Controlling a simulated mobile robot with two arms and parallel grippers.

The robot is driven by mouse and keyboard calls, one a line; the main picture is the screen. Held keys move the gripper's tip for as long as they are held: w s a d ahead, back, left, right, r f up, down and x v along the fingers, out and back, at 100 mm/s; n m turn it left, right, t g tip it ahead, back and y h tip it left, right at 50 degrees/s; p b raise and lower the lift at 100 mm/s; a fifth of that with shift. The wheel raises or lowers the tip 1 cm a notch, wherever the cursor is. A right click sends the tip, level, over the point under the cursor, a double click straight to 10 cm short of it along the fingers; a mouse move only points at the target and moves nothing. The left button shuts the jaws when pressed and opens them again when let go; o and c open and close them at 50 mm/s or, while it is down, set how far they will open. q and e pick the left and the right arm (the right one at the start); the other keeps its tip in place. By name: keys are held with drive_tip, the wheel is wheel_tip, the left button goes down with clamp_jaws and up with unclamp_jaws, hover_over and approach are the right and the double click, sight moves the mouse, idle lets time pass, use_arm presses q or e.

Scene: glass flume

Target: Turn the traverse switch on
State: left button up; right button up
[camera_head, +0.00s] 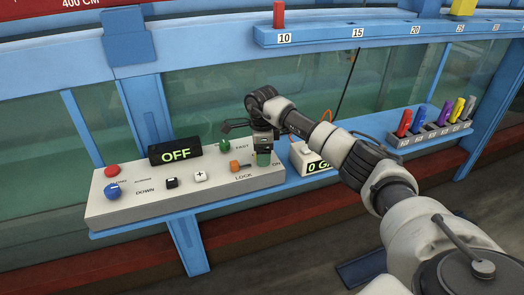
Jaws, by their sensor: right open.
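A white control panel (140,208) sits on a blue ledge in front of the glass flume. Its black display (175,152) reads OFF in green. My right gripper (263,149) is open, pointing down over the panel's right end by the word ON. A green part (263,159) shows right at its fingertips; I cannot tell whether it touches them. An orange lever (236,168) near LOCK and a green knob (224,145) near FAST are just left of the gripper. No legible label names the traverse switch, and the gripper hides part of that end. My left gripper is not in view.
Red (112,170) and blue (112,190) knobs and black (172,183) and white (201,176) buttons lie left on the panel. A small scale (318,166) stands close right of the gripper. A rack (432,134) of coloured pens is farther right. Glass rises behind.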

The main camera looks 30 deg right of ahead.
drive_tip(key=shift+f, duration=0.3)
drive_tip(key=c, duration=0.9)
